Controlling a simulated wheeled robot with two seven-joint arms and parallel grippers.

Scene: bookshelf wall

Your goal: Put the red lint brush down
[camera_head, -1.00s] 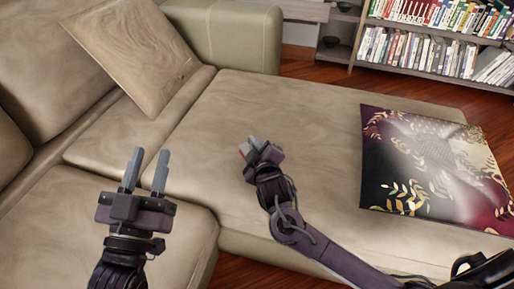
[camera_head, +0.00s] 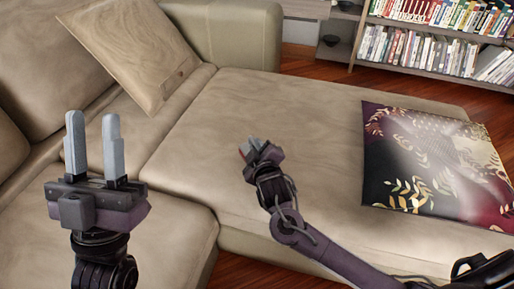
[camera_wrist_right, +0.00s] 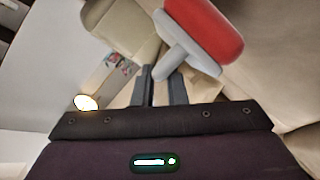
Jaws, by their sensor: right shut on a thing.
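The red lint brush (camera_wrist_right: 205,28) has a red head and a light grey handle. In the right wrist view its handle (camera_wrist_right: 172,64) lies between the fingers of my right gripper (camera_wrist_right: 160,88), which is shut on it. In the head view the right gripper (camera_head: 253,149) is over the sofa seat, and only a small red bit of the brush shows at its tip. I cannot tell whether the brush touches the seat. My left gripper (camera_head: 93,150) is open and empty, over the left part of the sofa.
The beige sofa (camera_head: 235,110) fills most of the head view, and its seat is bare around the right gripper. A dark floral cushion (camera_head: 400,165) lies on the right. A beige cushion (camera_head: 135,45) leans at the upper left. A bookshelf (camera_head: 440,50) stands behind.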

